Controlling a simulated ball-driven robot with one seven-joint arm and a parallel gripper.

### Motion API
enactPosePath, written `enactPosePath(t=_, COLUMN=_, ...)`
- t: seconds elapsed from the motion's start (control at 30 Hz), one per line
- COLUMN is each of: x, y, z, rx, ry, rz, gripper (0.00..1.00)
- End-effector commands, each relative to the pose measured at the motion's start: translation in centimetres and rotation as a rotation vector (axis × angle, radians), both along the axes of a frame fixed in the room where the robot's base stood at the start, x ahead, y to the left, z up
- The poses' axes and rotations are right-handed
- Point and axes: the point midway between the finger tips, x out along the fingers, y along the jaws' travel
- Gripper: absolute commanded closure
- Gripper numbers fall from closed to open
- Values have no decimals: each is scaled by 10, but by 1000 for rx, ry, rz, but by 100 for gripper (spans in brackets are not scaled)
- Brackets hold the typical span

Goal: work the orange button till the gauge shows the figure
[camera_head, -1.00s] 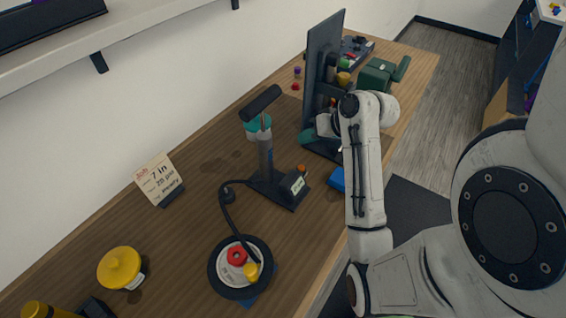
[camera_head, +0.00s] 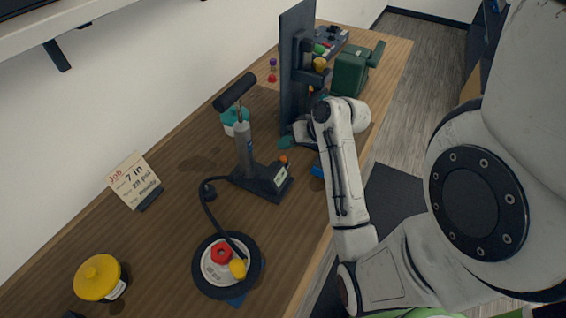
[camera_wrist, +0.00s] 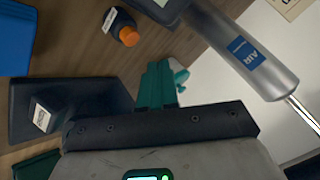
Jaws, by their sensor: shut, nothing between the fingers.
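The pump (camera_head: 244,150) stands upright on the bench with a black T-handle and a dark base; its grey barrel also shows in the wrist view (camera_wrist: 245,50). The orange button (camera_head: 283,159) sits on the base's far right corner, above the small pale gauge (camera_head: 281,175). In the wrist view the orange button (camera_wrist: 128,36) is beside a white face; no figure is readable. My gripper (camera_head: 286,142) has teal fingers, shut and empty, just beyond the button and apart from it. They also show in the wrist view (camera_wrist: 158,78). The job card (camera_head: 135,180) reads "7 in"; its smaller lines are hard to read.
A black hose runs from the pump to a wheel (camera_head: 199,282) at the front. A yellow-lidded jar (camera_head: 98,277) and teal-topped jar (camera_head: 236,117) stand on the bench. A tall dark board (camera_head: 297,70) and a green vise (camera_head: 351,72) are behind my gripper. A blue block (camera_head: 317,170) lies near the edge.

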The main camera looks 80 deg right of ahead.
Motion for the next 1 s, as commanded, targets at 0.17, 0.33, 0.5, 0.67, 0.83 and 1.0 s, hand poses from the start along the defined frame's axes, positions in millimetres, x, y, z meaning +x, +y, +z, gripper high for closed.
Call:
enactPosePath(t=0.17, x=1, y=0, z=-17, rx=2, ry=0, rz=1, gripper=100)
enactPosePath(t=0.33, x=0, y=0, z=-22, rx=2, ry=0, rz=0, gripper=100)
enactPosePath(t=0.5, x=0, y=0, z=-23, rx=1, ry=1, rz=0, gripper=100)
enactPosePath(t=0.67, x=0, y=0, z=-23, rx=2, ry=0, rz=0, gripper=100)
enactPosePath(t=0.83, x=0, y=0, z=-23, rx=2, ry=0, rz=0, gripper=100)
enactPosePath(t=1.0, x=0, y=0, z=-23, rx=2, ry=0, rz=0, gripper=100)
